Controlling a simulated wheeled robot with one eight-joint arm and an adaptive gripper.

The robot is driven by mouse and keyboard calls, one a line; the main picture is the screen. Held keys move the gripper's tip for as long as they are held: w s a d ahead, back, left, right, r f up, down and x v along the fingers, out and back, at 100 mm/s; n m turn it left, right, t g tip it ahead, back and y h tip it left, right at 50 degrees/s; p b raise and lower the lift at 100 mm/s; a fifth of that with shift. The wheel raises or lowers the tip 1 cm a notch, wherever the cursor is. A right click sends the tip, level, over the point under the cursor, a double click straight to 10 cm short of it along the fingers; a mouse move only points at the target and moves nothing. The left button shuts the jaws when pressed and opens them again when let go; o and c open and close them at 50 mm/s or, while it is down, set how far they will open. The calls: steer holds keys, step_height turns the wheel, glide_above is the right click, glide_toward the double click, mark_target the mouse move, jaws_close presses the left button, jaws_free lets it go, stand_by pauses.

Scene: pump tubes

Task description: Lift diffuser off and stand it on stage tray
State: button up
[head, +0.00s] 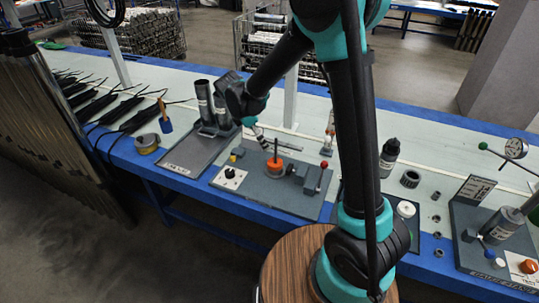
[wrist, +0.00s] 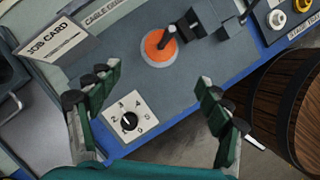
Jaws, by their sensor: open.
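An orange round part (head: 275,163), which may be the diffuser, sits on the grey fixture plate (head: 235,197) with a dark upright rod at its middle. It also shows in the wrist view (wrist: 157,47), beyond my fingertips. My gripper (wrist: 155,92) is open and empty, its two fingers apart above the plate, and it does not touch the orange part.
A dial knob (wrist: 127,121) is at the plate's corner. A dark block and a red-knobbed lever (head: 323,166) stand right of the orange part. A job card (wrist: 55,43) is at upper left in the wrist view. The tray's front half looks clear.

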mark_target(274, 161)
steer(key=x, duration=1.4)
steer(key=shift+c, duration=0.2)
steer(key=c, duration=1.5)
steer(key=shift+r, duration=0.65)
steer(key=shift+r, duration=8.35)
